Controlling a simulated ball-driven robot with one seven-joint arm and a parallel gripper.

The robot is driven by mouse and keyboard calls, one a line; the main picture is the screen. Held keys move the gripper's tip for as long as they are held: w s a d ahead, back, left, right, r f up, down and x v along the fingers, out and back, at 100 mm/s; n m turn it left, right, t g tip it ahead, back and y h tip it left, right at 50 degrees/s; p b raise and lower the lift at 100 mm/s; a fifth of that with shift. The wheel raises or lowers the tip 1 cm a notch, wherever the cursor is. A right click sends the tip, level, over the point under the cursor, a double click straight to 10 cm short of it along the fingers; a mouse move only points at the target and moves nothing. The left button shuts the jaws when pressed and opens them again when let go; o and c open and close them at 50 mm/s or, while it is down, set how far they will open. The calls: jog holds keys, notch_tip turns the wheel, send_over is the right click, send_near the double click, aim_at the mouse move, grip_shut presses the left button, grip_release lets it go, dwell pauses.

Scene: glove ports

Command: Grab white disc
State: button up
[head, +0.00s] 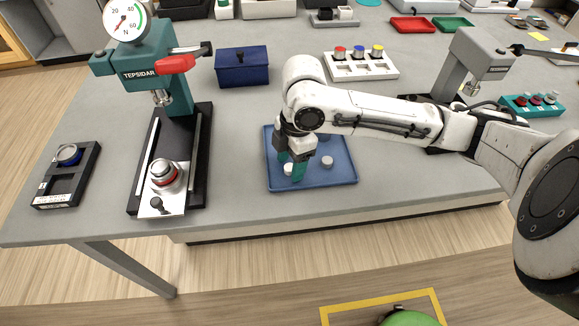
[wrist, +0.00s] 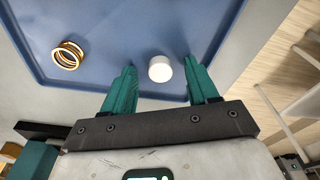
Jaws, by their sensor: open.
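The white disc (wrist: 160,69) lies on the blue tray (wrist: 110,25) in the wrist view, small and round with a plain top. It sits between the tips of my gripper's two teal fingers (wrist: 159,64), with a gap on each side. My gripper is open and holds nothing. In the head view my gripper (head: 291,168) points down into the left part of the tray (head: 310,183). A small pale disc (head: 288,170) shows between its fingers there, partly covered by them.
A gold ring (wrist: 68,55) lies on the tray, left of the fingers in the wrist view. A greyish disc (head: 327,161) lies right of my gripper. A teal press (head: 165,80) stands to the left, a blue box (head: 242,66) behind, and a white button tray (head: 360,65) behind right.

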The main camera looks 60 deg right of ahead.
grip_shut()
dwell(0.6)
